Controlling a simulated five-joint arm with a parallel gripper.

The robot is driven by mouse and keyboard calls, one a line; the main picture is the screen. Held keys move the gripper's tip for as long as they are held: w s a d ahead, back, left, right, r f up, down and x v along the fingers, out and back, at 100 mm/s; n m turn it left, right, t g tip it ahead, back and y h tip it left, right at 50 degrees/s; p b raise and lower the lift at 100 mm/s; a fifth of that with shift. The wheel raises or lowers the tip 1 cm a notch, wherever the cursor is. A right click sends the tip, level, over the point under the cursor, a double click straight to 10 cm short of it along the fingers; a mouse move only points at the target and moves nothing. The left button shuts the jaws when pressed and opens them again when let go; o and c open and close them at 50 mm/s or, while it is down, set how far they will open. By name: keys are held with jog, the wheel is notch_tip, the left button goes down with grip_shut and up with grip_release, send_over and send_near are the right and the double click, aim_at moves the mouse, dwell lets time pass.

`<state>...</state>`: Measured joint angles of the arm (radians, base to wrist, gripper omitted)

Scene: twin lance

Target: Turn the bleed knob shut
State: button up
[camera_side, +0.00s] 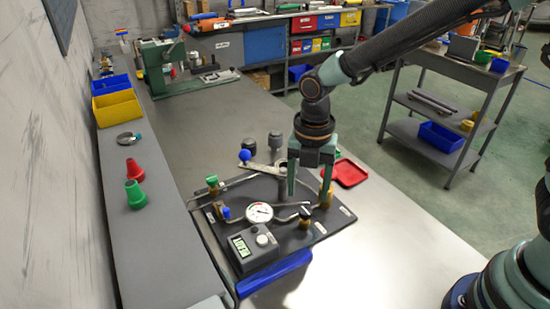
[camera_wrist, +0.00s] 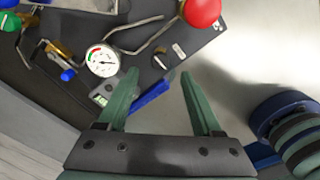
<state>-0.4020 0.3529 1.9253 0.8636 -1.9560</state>
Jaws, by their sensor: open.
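A dark panel (camera_side: 285,240) on the bench carries pipes, a round white gauge (camera_side: 259,212) and several valve knobs. Labels are too small to read, so I cannot tell which is the bleed knob. A green knob (camera_side: 212,181) and a small blue knob (camera_side: 226,212) stand left of the gauge. A black knob (camera_side: 304,212) stands right of it. A red round knob (camera_wrist: 200,12) shows at the top of the wrist view. My gripper (camera_side: 308,197) is open and empty, pointing down over the panel's right part; its fingers (camera_wrist: 160,75) partly hide the panel.
A grey meter (camera_side: 252,245) with a display sits at the panel's front. A red tray (camera_side: 350,172) lies right. The bench's front right is clear.

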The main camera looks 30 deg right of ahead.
aim_at(306, 211)
jog(key=shift+f, duration=2.65)
grip_shut()
